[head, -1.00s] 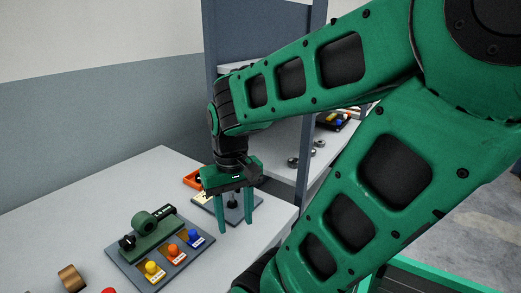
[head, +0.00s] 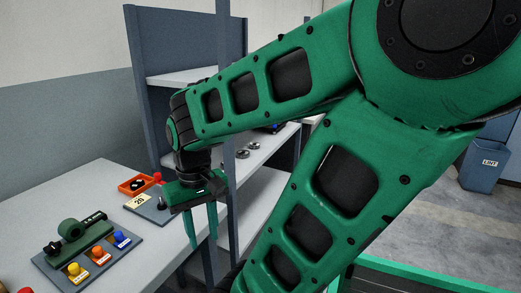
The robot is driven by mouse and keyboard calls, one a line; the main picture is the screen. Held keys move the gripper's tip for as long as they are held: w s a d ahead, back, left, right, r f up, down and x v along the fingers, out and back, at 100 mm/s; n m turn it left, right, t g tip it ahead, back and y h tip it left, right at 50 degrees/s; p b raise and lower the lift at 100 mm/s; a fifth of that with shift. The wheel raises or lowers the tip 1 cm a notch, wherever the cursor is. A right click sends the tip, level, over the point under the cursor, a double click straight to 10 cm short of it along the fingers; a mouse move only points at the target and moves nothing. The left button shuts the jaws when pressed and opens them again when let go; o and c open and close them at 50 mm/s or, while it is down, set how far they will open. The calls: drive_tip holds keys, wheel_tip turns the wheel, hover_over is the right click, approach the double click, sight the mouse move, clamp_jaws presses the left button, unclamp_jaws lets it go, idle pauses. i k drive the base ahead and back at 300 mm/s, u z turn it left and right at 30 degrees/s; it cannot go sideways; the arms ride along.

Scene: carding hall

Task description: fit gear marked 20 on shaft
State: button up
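My gripper (head: 203,243) points down with its two green fingers apart and nothing visible between them. It hangs at the right edge of the grey table, in front of the shelf unit. A card marked 20 (head: 139,203) lies on a dark plate (head: 151,214) on the table, left of my gripper. A short dark post (head: 162,204), which looks like the shaft, stands on that plate; its lower detail is too small to tell. Metal ring-shaped parts (head: 242,154) lie on the shelf to the right, partly behind my arm. I cannot read a 20 on any of them.
An orange tray (head: 123,188) with a dark part stands behind the card, with a red knob (head: 157,177) beside it. A green fixture (head: 70,229) and yellow, orange and blue knobs (head: 98,252) sit nearer on the table. A blue-grey shelf post (head: 231,220) rises close to my gripper.

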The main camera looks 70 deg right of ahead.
sight(253, 145)
drive_tip(key=z, duration=3.05)
drive_tip(key=k, duration=0.9)
drive_tip(key=u, duration=0.95)
drive_tip(key=i, duration=1)
drive_tip(key=u, duration=0.05)
